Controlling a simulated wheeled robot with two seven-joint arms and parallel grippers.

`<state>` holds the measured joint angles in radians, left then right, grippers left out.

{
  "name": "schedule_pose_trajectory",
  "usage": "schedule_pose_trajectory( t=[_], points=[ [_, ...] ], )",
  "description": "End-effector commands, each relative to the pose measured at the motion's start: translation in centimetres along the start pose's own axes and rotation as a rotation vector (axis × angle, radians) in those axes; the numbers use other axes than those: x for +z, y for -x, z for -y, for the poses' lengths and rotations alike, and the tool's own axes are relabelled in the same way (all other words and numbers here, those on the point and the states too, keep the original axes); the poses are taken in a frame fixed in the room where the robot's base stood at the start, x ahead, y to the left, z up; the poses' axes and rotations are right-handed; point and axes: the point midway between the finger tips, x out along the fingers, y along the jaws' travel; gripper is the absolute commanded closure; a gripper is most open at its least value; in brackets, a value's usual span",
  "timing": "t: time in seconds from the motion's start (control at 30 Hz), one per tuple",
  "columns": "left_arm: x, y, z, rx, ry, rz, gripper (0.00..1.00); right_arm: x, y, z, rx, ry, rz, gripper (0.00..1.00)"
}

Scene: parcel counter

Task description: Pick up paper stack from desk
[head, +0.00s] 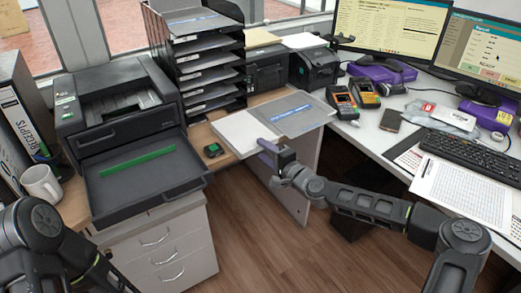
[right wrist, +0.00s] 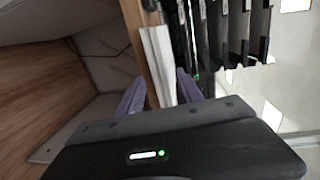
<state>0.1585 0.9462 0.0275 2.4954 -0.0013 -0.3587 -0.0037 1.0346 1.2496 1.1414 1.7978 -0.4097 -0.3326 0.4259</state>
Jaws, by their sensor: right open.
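A white paper stack (head: 240,133) lies at the front edge of the wooden desk, left of a grey folder with a blue label. My right gripper (head: 269,151) is at the stack's front right corner, with its purple fingers open. In the right wrist view the stack (right wrist: 155,48) shows edge-on as a thin white band, with one finger on each side of it. I cannot tell whether the fingers touch it. Of my left arm only dark links show at the lower left of the head view; its gripper is out of view.
The grey folder (head: 296,113) lies right beside the stack. A black tray rack (head: 205,62) stands behind, and a printer (head: 117,115) with its tray out stands left. Card readers (head: 343,103) and a keyboard (head: 470,157) are on the right desk. Open floor lies in front.

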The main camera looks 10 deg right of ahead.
Motion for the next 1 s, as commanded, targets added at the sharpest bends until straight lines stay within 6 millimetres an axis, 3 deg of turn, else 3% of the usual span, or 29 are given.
schedule_pose_trajectory(
  t=[0.3, 0.67, 1.0],
  points=[
    [0.0, -0.8, 0.3, 0.000, 0.000, 0.000, 0.70, 0.0, -2.0, 0.3, -0.001, 0.000, -0.001, 0.56],
    [0.0, -0.8, 0.3, 0.000, 0.000, 0.000, 0.70, 0.0, -2.2, 0.3, -0.001, -0.001, -0.001, 0.56],
    [0.0, -0.8, 0.3, 0.000, 0.000, 0.000, 0.70, 0.0, -2.1, 0.3, -0.001, -0.001, -0.001, 0.84]
  ],
)
